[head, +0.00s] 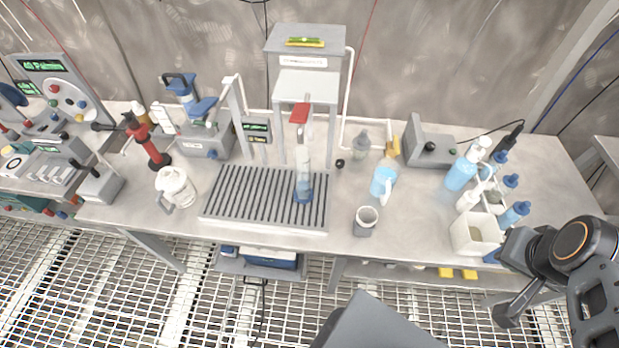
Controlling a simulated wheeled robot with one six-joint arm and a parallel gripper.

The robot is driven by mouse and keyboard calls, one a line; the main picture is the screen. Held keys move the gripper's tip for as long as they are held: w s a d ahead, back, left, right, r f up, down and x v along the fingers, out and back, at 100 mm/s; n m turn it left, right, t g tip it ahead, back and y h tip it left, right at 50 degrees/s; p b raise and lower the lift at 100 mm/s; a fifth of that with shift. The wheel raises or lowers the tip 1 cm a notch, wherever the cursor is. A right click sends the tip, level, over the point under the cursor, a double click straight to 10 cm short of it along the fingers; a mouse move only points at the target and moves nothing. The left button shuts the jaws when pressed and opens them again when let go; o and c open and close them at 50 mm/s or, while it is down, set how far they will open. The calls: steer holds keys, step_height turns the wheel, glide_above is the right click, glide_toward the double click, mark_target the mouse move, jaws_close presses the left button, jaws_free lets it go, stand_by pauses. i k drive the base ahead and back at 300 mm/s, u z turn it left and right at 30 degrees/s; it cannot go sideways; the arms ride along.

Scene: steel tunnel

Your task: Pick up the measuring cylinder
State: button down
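The measuring cylinder (303,172) looks like a tall, narrow, clear vessel with a blue foot. It stands upright on the right part of a slotted drip tray (225,207), under a dispenser with a red tap (299,113). Its upper end is hard to make out against the dispenser. My gripper (512,282) seems to be the dark end of the arm at the lower right, beside the front right of the bench and well away from the cylinder. I see nothing held in it, and its finger opening is unclear.
Right of the tray stand a blue-filled jug (382,182), a grey cup (366,221) and a bottle caddy (475,233). A white jug (175,187) and a red-black stand (148,140) are at left. The bench front between cup and caddy is clear.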

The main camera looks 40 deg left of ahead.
mark_target(303, 195)
steer(key=u, duration=3.8)
steer(key=i, duration=2.4)
steer(key=z, duration=3.45)
